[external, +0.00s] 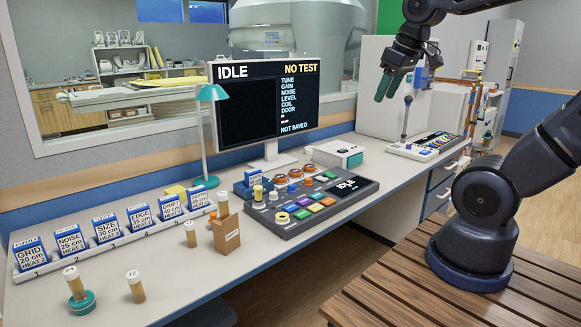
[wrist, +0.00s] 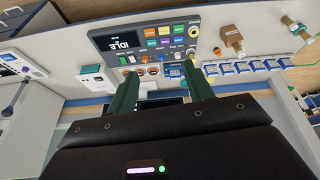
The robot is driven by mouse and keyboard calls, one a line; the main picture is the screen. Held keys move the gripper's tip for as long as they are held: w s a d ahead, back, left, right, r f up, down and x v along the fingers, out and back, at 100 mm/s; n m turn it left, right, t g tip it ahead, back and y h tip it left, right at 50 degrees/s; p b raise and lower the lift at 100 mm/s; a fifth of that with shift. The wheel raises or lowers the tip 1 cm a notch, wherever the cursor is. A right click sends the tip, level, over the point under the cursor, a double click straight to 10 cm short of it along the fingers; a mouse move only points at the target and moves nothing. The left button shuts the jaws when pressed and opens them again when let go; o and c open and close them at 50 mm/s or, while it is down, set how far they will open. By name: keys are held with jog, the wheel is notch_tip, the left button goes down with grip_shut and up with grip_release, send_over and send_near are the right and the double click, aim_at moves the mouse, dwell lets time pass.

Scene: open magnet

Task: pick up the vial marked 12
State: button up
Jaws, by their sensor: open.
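Several amber vials with pale caps stand on the long desk. One vial (external: 136,288) at the front left has a small cap marking that may read 12. Another vial (external: 75,285) stands beside it in a teal ring base, its marking hard to read.
A grey console (external: 310,209) with coloured buttons and a monitor (external: 265,103) stand mid-desk. A teal lamp (external: 207,130) and a row of blue-white cards (external: 107,228) are at left. A joystick panel (external: 428,146) is at right.

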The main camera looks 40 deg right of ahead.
jog(key=w+a+n+g, duration=0.1)
jog(key=w+a+n, duration=0.25)
jog(key=w, duration=0.45)
jog(key=w+a+n, duration=0.2)
jog(key=w+a, duration=0.2)
jog(key=w, duration=0.3)
jog(key=n+g, duration=0.3)
jog(key=n, duration=0.8)
send_over(191, 237)
jog(key=w+d, duration=0.1)
jog(key=f, duration=3.3)
jog(key=shift+w+d, duration=0.15)
jog(key=shift+d, duration=0.05)
jog(key=shift+a+f+n, duration=0.2)
jog(key=shift+f+n, duration=0.05)
jog(key=shift+f, duration=0.2)
jog(key=f, duration=1)
jog(key=shift+a+f, duration=0.15)
jog(key=shift+a, duration=0.05)
jog(key=c, duration=1.1)
